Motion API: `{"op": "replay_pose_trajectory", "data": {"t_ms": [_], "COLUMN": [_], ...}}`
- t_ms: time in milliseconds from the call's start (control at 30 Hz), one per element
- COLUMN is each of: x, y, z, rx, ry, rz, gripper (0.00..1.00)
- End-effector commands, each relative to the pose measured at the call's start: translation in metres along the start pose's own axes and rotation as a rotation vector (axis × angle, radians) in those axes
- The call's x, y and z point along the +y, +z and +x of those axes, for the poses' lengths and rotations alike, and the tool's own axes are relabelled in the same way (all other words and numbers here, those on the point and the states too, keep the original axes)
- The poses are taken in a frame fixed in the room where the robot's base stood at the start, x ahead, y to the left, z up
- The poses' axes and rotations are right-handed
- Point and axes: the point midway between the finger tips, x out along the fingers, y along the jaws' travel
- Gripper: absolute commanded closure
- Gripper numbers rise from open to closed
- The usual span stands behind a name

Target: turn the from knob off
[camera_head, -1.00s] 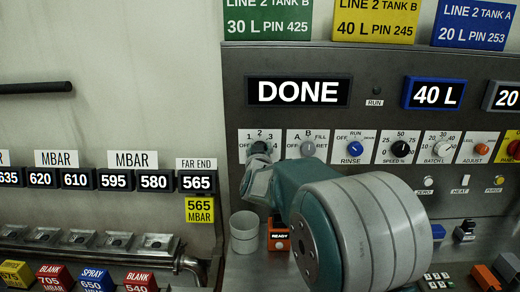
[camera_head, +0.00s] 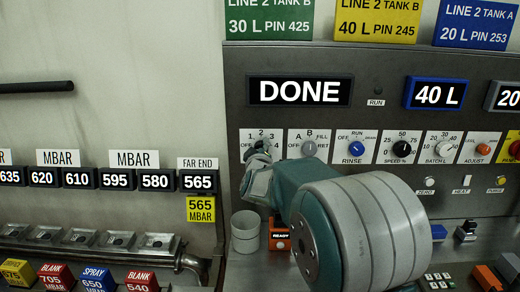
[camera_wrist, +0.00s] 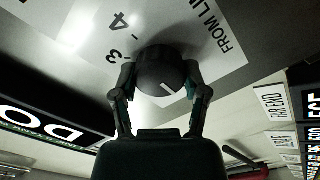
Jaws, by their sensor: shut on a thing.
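The from knob (camera_wrist: 162,70) is a dark round knob on a white label plate, with a pale pointer mark on its lower right side in the wrist view. "FROM LINE" and the numbers 3 and 4 show on the plate around it. My gripper (camera_wrist: 161,82) is shut on the knob, one finger at each side. In the head view my gripper (camera_head: 258,158) is at the plate marked OFF, 1, 2, 3 and 4 (camera_head: 246,136), and hides most of the knob. The OFF mark is out of sight in the wrist view.
The A/B, FILL and RET knob (camera_head: 309,148) is close to the right, with the blue RINSE knob (camera_head: 355,148) beyond. A DONE display (camera_head: 299,91) is above. A grey cup (camera_head: 245,232) and an orange READY box (camera_head: 279,235) stand below my arm.

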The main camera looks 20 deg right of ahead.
Motion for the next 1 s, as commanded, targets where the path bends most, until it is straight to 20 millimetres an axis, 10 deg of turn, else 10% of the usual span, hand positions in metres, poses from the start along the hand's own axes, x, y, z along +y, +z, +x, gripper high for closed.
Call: {"op": "replay_pose_trajectory", "data": {"t_ms": [600, 633, 700, 1000], "x": [-0.0068, -0.0068, -0.0069, -0.0029], "y": [0.0049, 0.0049, 0.0048, 0.0022], "z": [-0.0007, -0.0007, -0.0007, -0.0004], "rx": [-0.010, -0.010, -0.010, -0.004], "ry": [-0.016, -0.016, -0.016, -0.007], "rz": [-0.044, -0.044, -0.044, -0.042], "gripper": [0.89, 0.33, 0.07, 0.07]}}
